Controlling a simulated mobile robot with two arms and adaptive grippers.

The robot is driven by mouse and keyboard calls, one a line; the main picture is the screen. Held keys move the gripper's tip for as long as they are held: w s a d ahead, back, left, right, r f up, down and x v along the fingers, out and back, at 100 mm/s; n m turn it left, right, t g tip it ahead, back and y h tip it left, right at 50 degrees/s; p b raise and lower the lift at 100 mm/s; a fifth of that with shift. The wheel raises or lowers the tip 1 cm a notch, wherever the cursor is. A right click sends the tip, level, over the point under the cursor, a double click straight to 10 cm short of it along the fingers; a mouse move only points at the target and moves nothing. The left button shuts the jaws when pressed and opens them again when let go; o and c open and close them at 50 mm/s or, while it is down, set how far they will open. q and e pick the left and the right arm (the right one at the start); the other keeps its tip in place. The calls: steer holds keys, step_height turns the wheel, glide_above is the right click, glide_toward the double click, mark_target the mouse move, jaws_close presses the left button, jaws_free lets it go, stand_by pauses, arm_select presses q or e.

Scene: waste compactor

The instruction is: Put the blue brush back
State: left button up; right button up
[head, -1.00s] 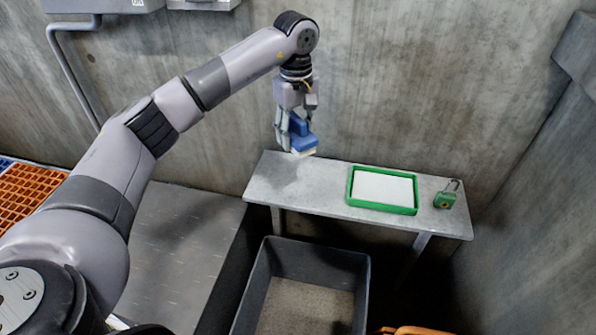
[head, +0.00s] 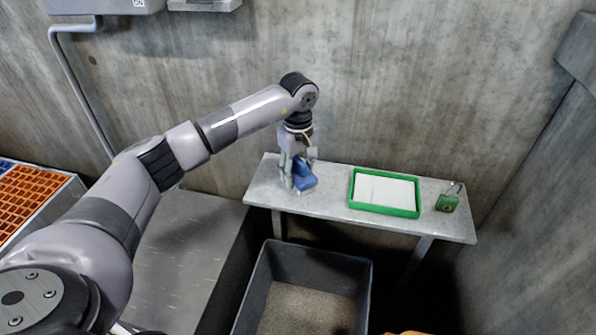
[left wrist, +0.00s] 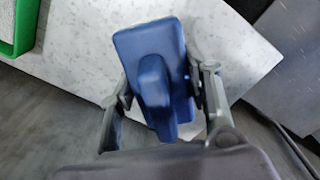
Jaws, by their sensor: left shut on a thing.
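The blue brush (head: 304,178) is at the left end of the grey shelf table (head: 334,210). My left gripper (head: 297,180) points down there and is shut on the brush. In the left wrist view the brush (left wrist: 152,65) sits between the two fingers of my left gripper (left wrist: 165,95), its blue back and raised handle facing the camera. The brush is low at the tabletop; I cannot tell whether it touches it. Its bristles are hidden. My right gripper is not in view.
A green-rimmed tray (head: 416,196) with a white inside lies right of the brush, with a green padlock (head: 447,203) beyond it. A dark open bin (head: 364,290) stands in front of the table. An orange grid (head: 25,200) is at far left. A concrete wall is behind.

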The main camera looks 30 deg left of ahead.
arm_select(q)
steer(key=shift+f, duration=0.1)
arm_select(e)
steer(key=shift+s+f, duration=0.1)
arm_select(q)
steer(key=o, duration=0.7)
steer(key=shift+o, duration=2)
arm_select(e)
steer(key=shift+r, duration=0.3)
arm_select(q)
step_height(320, 180, up, 12)
steer(key=shift+r+p, duration=0.1)
steer(key=shift+p, duration=0.45)
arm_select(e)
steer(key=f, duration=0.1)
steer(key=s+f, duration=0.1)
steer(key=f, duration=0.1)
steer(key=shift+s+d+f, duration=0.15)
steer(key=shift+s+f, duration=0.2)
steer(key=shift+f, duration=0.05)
